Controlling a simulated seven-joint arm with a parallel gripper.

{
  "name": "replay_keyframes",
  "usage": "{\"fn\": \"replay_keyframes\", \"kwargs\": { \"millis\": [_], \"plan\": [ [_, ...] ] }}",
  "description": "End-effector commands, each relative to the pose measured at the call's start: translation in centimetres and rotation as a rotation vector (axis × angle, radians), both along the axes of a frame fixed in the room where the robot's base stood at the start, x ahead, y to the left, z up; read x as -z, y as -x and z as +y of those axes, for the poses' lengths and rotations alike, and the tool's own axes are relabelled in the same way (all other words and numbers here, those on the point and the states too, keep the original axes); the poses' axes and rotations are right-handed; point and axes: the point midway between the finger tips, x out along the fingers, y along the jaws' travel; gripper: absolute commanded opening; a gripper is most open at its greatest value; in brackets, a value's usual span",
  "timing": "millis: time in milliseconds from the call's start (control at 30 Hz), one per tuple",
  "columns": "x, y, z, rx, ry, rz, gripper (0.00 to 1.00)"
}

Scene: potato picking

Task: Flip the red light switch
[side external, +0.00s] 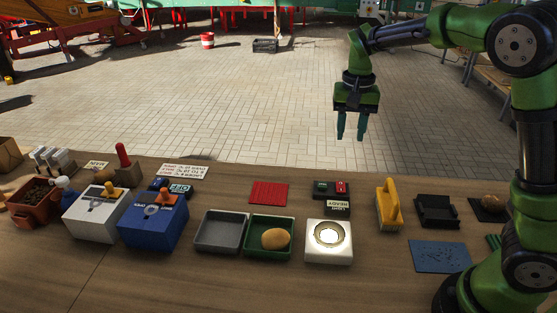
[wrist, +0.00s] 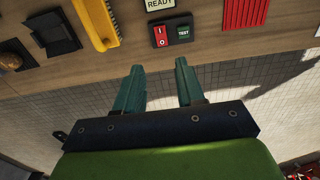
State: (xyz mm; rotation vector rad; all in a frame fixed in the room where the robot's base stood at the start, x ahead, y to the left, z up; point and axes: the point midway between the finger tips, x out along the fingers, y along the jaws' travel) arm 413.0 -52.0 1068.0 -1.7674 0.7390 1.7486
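The red light switch (side external: 341,187) is a small red rocker on a dark box near the back edge of the table in the side view. In the wrist view the red switch (wrist: 161,36) shows white I and O marks, beside a green TEST button (wrist: 183,32). My gripper (side external: 351,137) hangs in the air above and behind the switch box, fingers pointing down, touching nothing. In the wrist view the gripper (wrist: 159,67) has its two teal fingers apart with nothing between them. The switch lies beyond the fingertips.
A READY label (side external: 338,206) stands in front of the box, then a white lamp box (side external: 343,258). A yellow-handled tool (side external: 389,205) stands to its right and a red ridged mat (side external: 268,194) to its left. A green tray (side external: 259,252) holds a potato (side external: 276,238).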

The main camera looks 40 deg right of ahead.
Motion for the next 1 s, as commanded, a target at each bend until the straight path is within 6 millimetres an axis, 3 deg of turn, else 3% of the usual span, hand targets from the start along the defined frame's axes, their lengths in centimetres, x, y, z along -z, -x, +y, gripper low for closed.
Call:
{"fn": "replay_keyframes", "kwargs": {
  "millis": [167,700,1000],
  "plan": [
    [2.0,0.2,0.1,-0.006,-0.011,0.012,0.38],
    [13.4,0.2,0.0,-0.004,-0.008,0.012,0.38],
    [16.6,0.2,0.1,-0.005,-0.008,0.008,0.38]
  ]
}}
